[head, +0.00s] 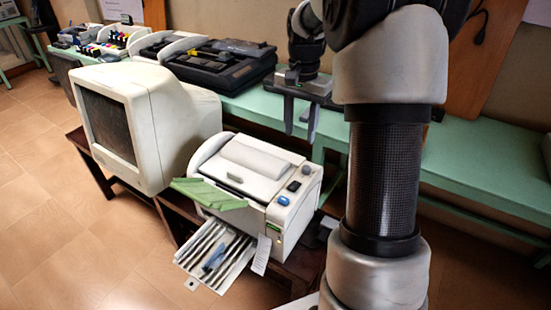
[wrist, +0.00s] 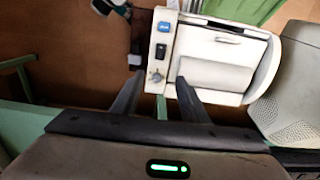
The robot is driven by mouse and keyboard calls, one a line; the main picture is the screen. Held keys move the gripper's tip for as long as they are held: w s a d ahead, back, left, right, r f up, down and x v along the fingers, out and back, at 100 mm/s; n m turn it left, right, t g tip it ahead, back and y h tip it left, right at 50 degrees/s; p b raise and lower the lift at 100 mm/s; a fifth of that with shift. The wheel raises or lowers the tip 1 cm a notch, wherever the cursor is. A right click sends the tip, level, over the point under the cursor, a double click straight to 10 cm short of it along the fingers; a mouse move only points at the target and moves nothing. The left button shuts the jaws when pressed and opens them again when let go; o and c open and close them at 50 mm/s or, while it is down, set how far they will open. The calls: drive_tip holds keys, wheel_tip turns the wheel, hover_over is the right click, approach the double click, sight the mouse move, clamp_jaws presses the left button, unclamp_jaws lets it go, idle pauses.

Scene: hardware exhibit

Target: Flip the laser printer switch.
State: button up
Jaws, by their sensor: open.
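The laser printer (head: 262,157) is a white box on a low dark wooden stand, with a green flap and an output tray at its front. Its right-hand top strip carries a blue button (head: 283,201), a black rocker switch (head: 293,186) and a grey knob (head: 306,169). The wrist view shows the printer (wrist: 215,75), with the black switch (wrist: 161,54) between the blue button (wrist: 164,27) and the knob (wrist: 155,77). My gripper (head: 300,122) is open and empty, fingers down, above the printer's rear right side. In the wrist view the open fingers (wrist: 157,97) straddle the knob's line, apart from the switch.
A bulky white CRT monitor (head: 150,115) stands left of the printer. Behind runs a green bench (head: 470,160) with an open black device (head: 222,65) and other equipment. The bench's right stretch looks clear. Open tiled floor (head: 60,210) lies at left.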

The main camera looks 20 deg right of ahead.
sight(296, 183)
wheel_tip(296, 183, down, 18)
drive_tip(key=b, duration=0.3)
drive_tip(key=shift+r, duration=0.2)
drive_tip(key=shift+c, duration=0.5)
clamp_jaws()
drive_tip(key=h+b, duration=0.1)
drive_tip(key=b, duration=0.1)
drive_tip(key=t+b, duration=0.1)
drive_tip(key=b, duration=0.1)
drive_tip(key=shift+s+a+f+h+b, duration=0.15)
drive_tip(key=shift+a+f+h+b, duration=0.2)
drive_tip(key=shift+f+h, duration=0.05)
drive_tip(key=t+h+b, duration=0.1)
drive_tip(key=b, duration=0.2)
drive_tip(key=shift+s+a+r, duration=0.1)
drive_tip(key=shift+s+a, duration=0.05)
drive_tip(key=shift+r+t+h+b, duration=0.3)
drive_tip(key=shift+t+b, duration=0.1)
drive_tip(key=shift+b, duration=0.45)
drive_tip(key=shift+s+r, duration=0.1)
drive_tip(key=shift+r, duration=0.05)
